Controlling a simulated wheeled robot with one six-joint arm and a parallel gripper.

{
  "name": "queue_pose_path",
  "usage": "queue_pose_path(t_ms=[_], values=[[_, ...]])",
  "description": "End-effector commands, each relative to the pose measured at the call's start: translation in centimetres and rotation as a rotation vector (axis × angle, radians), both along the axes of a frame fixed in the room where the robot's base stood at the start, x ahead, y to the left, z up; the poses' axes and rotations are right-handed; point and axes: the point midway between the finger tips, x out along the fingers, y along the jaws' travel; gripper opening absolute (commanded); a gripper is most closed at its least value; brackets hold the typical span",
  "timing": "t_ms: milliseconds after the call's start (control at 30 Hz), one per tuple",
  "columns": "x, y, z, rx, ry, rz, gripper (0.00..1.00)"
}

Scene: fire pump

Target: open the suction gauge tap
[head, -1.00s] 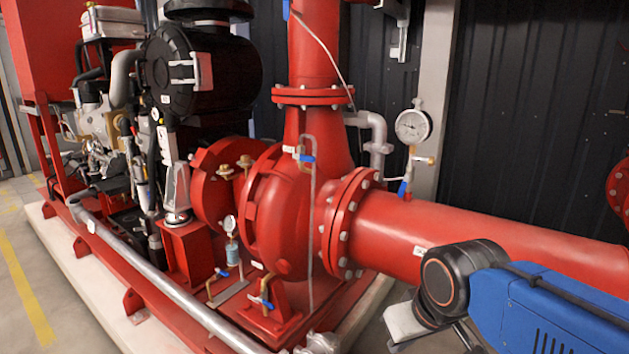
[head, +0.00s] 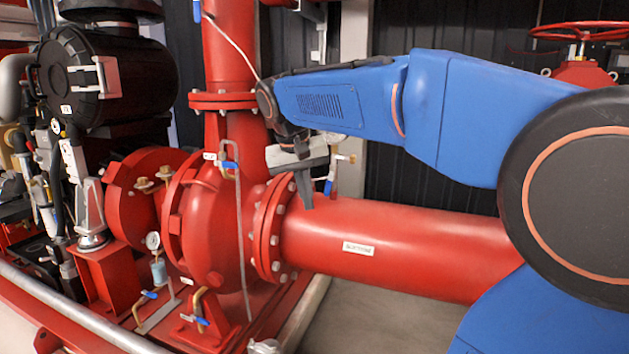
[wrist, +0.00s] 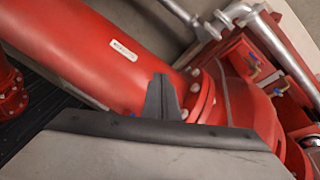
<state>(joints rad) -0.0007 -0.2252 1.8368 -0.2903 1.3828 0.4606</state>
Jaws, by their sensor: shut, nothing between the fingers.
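The gauge is hidden behind my blue arm in the head view. My gripper (head: 307,199) is shut and empty, just left of the tap in the picture, in front of the pipe flange. I cannot tell the depth gap between them. In the wrist view my dark fingers (wrist: 162,95) show against the red pipe. A tiny blue speck beside them may be the lever, mostly hidden.
The thick red suction pipe (head: 400,245) runs right from the bolted flange (head: 272,230). The pump casing (head: 208,225) and a thin vertical tube stand left. Other blue-handled taps (head: 201,321) sit low by the base. The floor below the pipe is clear.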

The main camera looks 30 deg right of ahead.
Motion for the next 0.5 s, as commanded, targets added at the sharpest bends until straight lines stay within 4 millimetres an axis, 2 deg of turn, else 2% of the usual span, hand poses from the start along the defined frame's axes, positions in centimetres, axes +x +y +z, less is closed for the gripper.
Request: queue_pose_path(t_ms=[33, 100, 500], values=[[1.7, -0.4, 0.7, -0.013, 0.008, -0.03, 0.0], [3.8, -0.9, 1.6, -0.033, 0.017, -0.076, 0.0], [14.9, -3.7, 5.4, -0.159, 0.037, -0.355, 0.0]])
